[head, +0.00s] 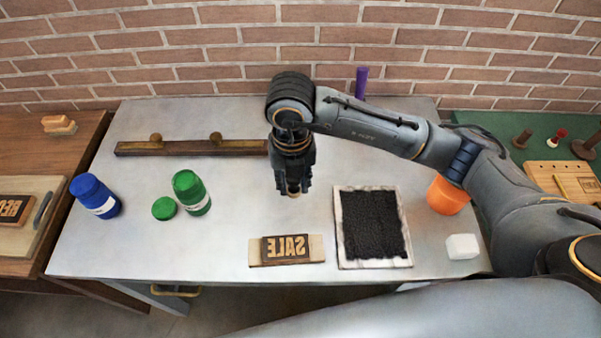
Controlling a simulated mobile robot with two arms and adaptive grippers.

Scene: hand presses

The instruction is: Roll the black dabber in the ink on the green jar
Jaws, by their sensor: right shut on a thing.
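The green jar (196,198) with a white label is on the left half of the grey table. A round green disc (164,208), like a lid, lies just left of it. My right gripper (293,188) points down above the table's middle, to the right of the green jar and apart from it. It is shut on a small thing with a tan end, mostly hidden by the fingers. I cannot tell whether this is the black dabber, and no black dabber shows clearly elsewhere. The jar's ink cannot be made out. My left gripper is not in view.
A blue jar (93,195), a dark bar with knobs (185,148), a SALE block (286,249), a black pad in a pale frame (373,225), an orange container (446,197) and a white block (462,246) occupy the table. Free surface lies between green jar and pad.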

